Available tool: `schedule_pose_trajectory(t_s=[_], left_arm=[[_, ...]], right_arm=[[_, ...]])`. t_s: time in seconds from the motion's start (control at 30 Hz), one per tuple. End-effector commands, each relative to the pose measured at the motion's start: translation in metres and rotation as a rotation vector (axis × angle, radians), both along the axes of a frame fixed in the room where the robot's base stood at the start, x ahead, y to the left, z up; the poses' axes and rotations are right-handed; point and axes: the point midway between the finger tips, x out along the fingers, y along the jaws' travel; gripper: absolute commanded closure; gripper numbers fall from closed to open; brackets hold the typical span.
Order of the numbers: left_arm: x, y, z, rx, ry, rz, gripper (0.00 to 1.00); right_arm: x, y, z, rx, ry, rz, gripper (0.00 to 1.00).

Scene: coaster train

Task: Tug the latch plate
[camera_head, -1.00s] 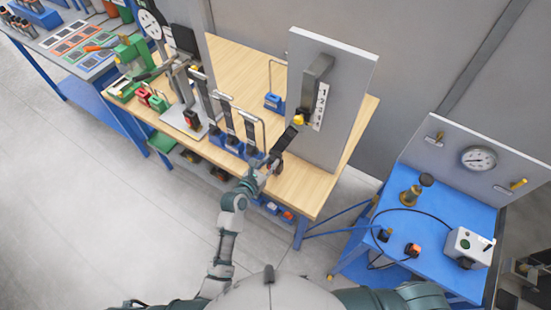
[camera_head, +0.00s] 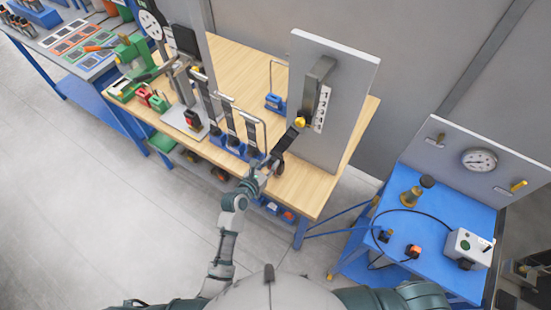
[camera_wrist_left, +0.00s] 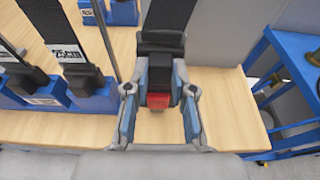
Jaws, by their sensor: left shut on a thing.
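A black webbing strap (camera_wrist_left: 168,18) runs down to a dark latch piece (camera_wrist_left: 160,66) with a red face below it in the left wrist view. My left gripper (camera_wrist_left: 159,112) is shut on this latch piece, with one finger on each side of it. In the head view my left gripper (camera_head: 262,168) is at the front edge of the wooden bench. The strap (camera_head: 284,142) slants from it up to a yellow fitting (camera_head: 299,122) on an upright grey panel (camera_head: 334,110). The fingers partly hide the latch piece. My right gripper is not in view.
Blue holders (camera_head: 235,145) with black straps stand on the bench left of my gripper. The panel carries a numbered scale (camera_head: 321,108). A blue table (camera_head: 440,215) with a gauge (camera_head: 479,159) stands to the right. Bare wood (camera_wrist_left: 240,105) shows right of the fingers.

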Motion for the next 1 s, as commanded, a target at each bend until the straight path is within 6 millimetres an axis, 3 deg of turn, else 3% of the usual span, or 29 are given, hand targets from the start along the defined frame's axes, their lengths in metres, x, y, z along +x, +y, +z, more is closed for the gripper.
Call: schedule_pose_trajectory(t_s=[0.13, 0.17, 0.27, 0.63, 1.0], left_arm=[[0.000, -0.001, 0.004, -0.005, -0.007, 0.001, 1.00], [0.000, -0.001, 0.004, -0.006, -0.008, 0.001, 0.69], [0.000, 0.000, 0.004, -0.005, -0.007, 0.001, 0.47], [-0.003, 0.003, 0.003, -0.003, -0.004, 0.002, 0.47], [-0.063, 0.045, 0.021, -0.003, -0.004, 0.002, 0.47]], right_arm=[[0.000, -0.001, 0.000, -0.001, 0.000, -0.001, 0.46], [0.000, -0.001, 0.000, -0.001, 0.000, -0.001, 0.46], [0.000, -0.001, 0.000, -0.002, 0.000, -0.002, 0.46], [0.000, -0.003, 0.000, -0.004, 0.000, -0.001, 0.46], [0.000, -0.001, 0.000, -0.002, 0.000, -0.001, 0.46]])
